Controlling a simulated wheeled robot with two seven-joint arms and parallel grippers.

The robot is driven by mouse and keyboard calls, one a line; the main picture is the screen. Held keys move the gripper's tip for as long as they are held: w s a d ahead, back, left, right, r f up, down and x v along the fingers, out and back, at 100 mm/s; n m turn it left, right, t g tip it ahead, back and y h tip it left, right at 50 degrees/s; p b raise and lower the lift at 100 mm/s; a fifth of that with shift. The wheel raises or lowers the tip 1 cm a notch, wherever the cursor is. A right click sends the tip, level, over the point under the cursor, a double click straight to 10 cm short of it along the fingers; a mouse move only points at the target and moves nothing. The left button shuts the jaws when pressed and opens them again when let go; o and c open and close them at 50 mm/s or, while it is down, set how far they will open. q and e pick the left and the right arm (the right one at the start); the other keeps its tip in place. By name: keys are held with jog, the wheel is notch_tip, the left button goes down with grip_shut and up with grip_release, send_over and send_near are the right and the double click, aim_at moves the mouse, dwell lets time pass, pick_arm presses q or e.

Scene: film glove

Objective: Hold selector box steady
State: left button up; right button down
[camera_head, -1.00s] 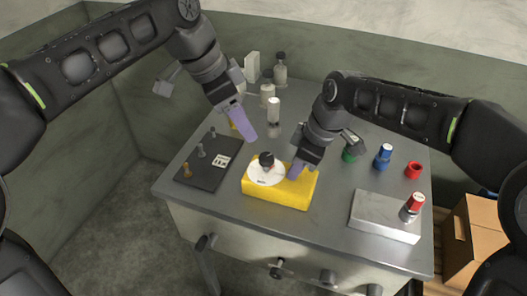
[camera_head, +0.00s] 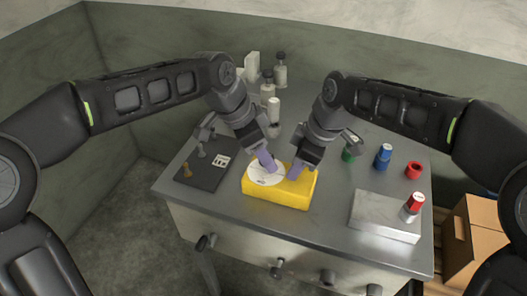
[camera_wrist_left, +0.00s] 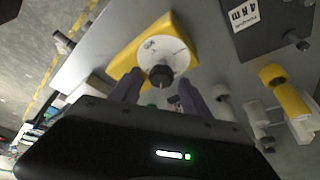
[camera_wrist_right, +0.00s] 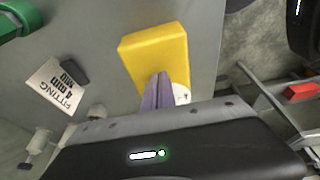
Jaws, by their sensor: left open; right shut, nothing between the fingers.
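The selector box is a yellow block (camera_head: 280,197) with a white round dial plate (camera_head: 262,178) on top, lying on the grey table. My right gripper (camera_head: 296,172) is shut and empty, its purple fingers at the right part of the box top. The right wrist view shows these closed fingers (camera_wrist_right: 164,92) against the yellow box (camera_wrist_right: 155,50); I cannot tell if they press on it. My left gripper (camera_head: 267,162) is over the dial. In the left wrist view its open fingers (camera_wrist_left: 157,92) stand on either side of the dark knob (camera_wrist_left: 160,75), which the head view hides.
A dark plate with small fittings (camera_head: 205,175) lies left of the box. A metal block (camera_head: 378,215) with a red-capped part (camera_head: 415,202) is at the right. Blue (camera_head: 383,157) and red (camera_head: 413,170) parts stand behind it. Bottles (camera_head: 280,70) stand at the back.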

pick_arm(q)
jog(key=shift+c, duration=0.4)
grip_shut()
